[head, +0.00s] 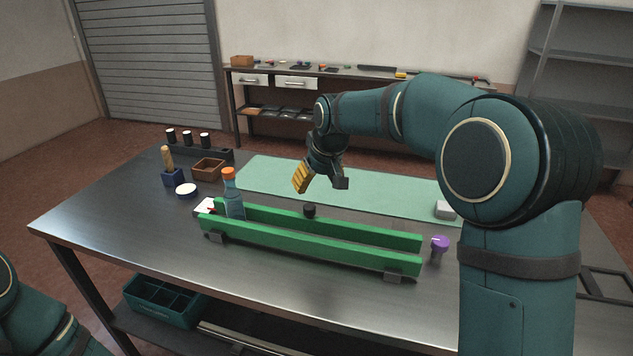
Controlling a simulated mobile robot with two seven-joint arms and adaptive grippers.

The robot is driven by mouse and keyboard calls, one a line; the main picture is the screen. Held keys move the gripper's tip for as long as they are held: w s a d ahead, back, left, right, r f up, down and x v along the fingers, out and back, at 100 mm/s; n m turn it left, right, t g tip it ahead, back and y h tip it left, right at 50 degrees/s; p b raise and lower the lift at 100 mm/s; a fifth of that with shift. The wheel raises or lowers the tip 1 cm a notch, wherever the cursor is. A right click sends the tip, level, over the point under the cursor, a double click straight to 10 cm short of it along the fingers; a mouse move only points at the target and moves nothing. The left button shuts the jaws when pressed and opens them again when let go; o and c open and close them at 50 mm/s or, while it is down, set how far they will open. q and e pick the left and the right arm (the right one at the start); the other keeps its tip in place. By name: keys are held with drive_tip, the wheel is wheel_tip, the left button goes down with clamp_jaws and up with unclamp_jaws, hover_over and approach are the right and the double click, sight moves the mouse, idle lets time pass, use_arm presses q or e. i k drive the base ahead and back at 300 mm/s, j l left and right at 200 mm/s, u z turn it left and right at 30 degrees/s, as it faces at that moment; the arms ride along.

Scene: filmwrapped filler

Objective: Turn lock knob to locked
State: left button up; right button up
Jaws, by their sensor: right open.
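A purple-topped knob (440,243) stands on a short dark post at the right end of the green guide rails (320,245). A small black knob (310,210) shows at the back rail, near its middle. I cannot tell which of them is the lock knob, and no lock marking can be read. My right gripper (320,184) is open and empty, with one yellow finger and one dark finger. It hangs above the green mat, behind the rails and above the black knob in the picture, apart from both knobs. My left gripper is out of view.
A bottle with an orange cap (234,195) stands at the rails' left end. A blue holder (173,178), a white round dish (186,191) and a brown tray (209,169) are further left. A light grey block (445,210) sits on the mat (275,175), which is mostly clear.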

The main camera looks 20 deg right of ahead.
sight(439, 243)
drive_tip(key=k, duration=1)
